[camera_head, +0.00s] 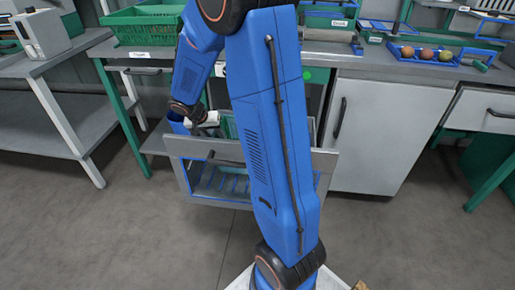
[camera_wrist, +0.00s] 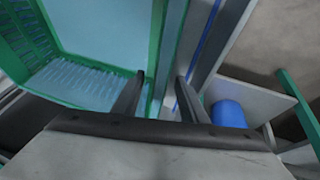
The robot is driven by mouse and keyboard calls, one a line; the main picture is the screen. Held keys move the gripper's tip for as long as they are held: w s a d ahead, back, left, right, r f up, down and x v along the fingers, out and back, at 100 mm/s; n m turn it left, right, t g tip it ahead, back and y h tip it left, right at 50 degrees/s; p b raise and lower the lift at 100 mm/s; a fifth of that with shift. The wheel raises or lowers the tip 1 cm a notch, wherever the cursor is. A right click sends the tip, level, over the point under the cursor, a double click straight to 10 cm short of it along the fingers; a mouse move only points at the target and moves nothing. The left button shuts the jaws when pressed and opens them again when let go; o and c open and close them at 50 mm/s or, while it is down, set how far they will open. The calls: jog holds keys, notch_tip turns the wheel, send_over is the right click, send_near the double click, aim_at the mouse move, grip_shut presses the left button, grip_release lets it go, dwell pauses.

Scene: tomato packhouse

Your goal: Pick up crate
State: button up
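A green crate (camera_wrist: 95,93) with a pale blue inside fills the left of the wrist view. In the head view, a small part of green crate (camera_head: 229,128) shows inside the open drawer (camera_head: 240,158), mostly hidden by my blue arm. My gripper (camera_wrist: 160,85) is open, with its two dark fingers apart. The crate's green side wall shows in the gap between the fingers; I cannot tell whether either finger touches it. In the head view, my gripper (camera_head: 214,121) is at the drawer's upper left, its fingertips hard to make out.
Another green crate (camera_head: 145,28) stands on the bench above. A tray of tomatoes (camera_head: 424,55) is at the back right. A grey cabinet (camera_head: 375,135) stands right of the drawer, and a grey side table (camera_head: 55,125) is at the left. The floor in front is clear.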

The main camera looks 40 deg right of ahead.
jog(key=shift+f, duration=0.25)
dwell(0.4)
grip_shut()
